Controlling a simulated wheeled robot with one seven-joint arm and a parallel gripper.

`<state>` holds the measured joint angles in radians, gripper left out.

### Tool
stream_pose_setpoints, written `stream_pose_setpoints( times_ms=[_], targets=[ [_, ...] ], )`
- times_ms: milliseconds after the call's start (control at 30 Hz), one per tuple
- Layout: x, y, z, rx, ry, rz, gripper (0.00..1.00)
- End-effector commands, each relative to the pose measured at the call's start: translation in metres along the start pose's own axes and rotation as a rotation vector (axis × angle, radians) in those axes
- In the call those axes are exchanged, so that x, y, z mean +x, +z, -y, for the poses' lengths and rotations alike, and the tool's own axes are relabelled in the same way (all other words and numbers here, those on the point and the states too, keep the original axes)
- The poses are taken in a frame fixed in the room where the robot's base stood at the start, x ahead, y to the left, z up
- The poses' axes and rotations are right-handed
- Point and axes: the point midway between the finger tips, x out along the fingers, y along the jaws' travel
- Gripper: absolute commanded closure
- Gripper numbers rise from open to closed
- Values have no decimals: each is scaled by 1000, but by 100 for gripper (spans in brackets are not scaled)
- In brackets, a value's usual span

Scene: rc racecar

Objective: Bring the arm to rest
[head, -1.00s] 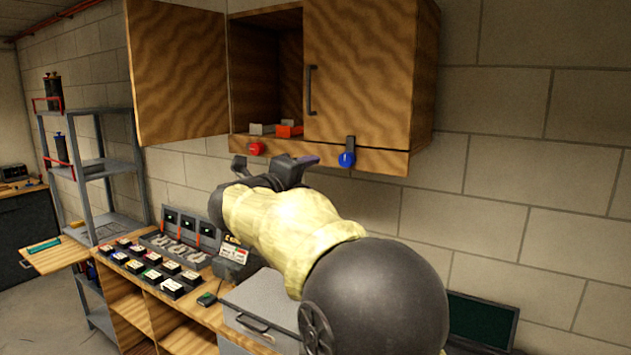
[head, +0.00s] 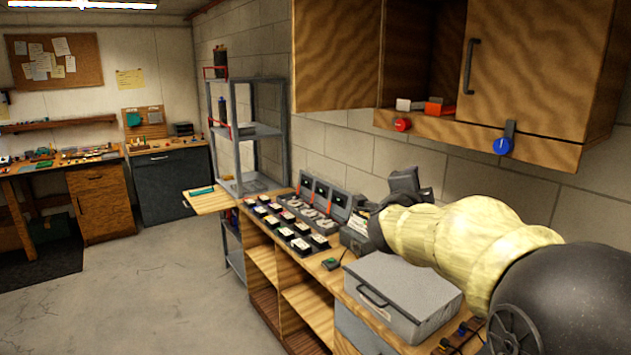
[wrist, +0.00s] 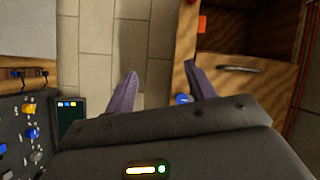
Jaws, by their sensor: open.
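My gripper (wrist: 160,85) is open, with its two purple-grey fingers apart and nothing between them in the wrist view. In the head view my gripper (head: 408,182) is at the end of my yellow-sleeved arm (head: 450,232), which reaches in from the lower right. It is over the workbench, in front of the block wall and below the wall cabinet (head: 545,65). The fingertips are small and partly hidden by the wrist in the head view.
A grey lidded box (head: 403,290), several small battery-like packs (head: 290,232) and chargers stand on the bench. A metal shelf (head: 250,130) is beyond. The floor (head: 140,290) at left is clear.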

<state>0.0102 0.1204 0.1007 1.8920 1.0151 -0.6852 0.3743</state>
Motion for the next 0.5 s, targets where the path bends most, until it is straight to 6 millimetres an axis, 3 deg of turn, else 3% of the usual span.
stream_pose_setpoints(
  times_ms=[100,233,367,500],
  targets=[
    [-21,40,-52,-275,60,237,45],
    [-57,70,-117,-553,135,488,45],
    [-102,83,-182,-791,218,722,45],
    [-157,79,-248,-1020,311,965,45]
  ],
)
